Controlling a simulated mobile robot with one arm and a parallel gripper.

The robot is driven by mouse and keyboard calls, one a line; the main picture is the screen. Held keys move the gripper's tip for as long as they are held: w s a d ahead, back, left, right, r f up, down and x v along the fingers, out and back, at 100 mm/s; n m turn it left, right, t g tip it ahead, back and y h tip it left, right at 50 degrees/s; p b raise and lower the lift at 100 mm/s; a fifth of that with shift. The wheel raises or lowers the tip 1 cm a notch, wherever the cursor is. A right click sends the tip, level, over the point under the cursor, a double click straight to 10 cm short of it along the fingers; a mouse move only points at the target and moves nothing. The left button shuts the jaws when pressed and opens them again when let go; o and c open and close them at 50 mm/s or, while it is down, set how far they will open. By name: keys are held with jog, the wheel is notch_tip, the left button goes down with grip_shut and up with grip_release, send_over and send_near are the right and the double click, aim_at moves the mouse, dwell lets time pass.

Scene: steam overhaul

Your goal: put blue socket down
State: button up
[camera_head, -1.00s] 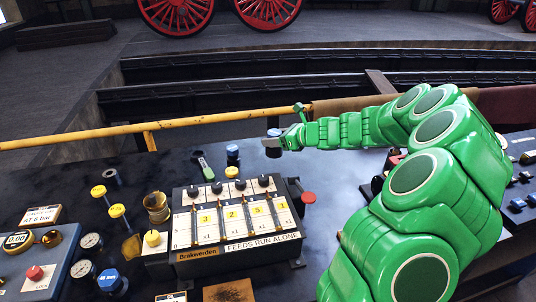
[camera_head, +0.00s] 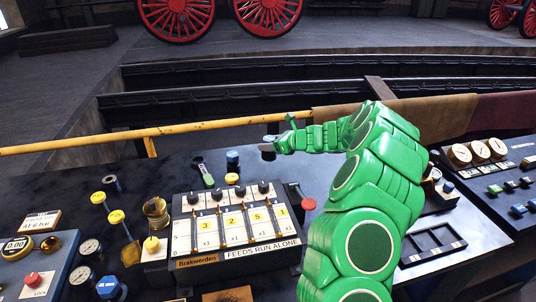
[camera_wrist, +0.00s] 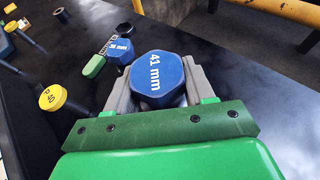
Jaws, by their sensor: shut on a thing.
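My gripper (camera_wrist: 158,90) is shut on a blue socket (camera_wrist: 157,72) marked 41 mm, with one grey finger on each side of it. In the head view my gripper (camera_head: 271,143) is at the far side of the dark bench (camera_head: 330,172), and the held socket (camera_head: 267,153) shows dark beneath it. I cannot tell whether its underside touches the bench. A second blue socket, marked 36 mm (camera_wrist: 120,48), stands apart on the bench, ahead and left in the wrist view; it also shows in the head view (camera_head: 232,157).
A green-handled tool (camera_head: 205,174) lies left of the standing socket. A yellow-capped piece (camera_wrist: 53,97) is left of my gripper. The Brakwerden box (camera_head: 236,232) with knobs stands nearer. A yellow rail (camera_head: 210,124) runs behind the bench. Dark bench right of my gripper looks clear.

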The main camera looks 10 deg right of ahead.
aim_at(269, 153)
jog(key=shift+w+d+f, duration=0.1)
jog(key=shift+w+f, duration=0.6)
jog(key=shift+f, duration=0.2)
jog(key=shift+w+f, duration=0.7)
jog(key=shift+f, duration=1.65)
jog(key=shift+f, duration=0.15)
jog(key=o, duration=1.5)
jog(key=shift+c, duration=0.2)
jog(key=shift+d+r, duration=0.15)
jog(key=shift+r, duration=0.05)
jog(key=v, duration=1.1)
jog(key=shift+s+d+r, duration=0.2)
jog(key=shift+s, duration=0.1)
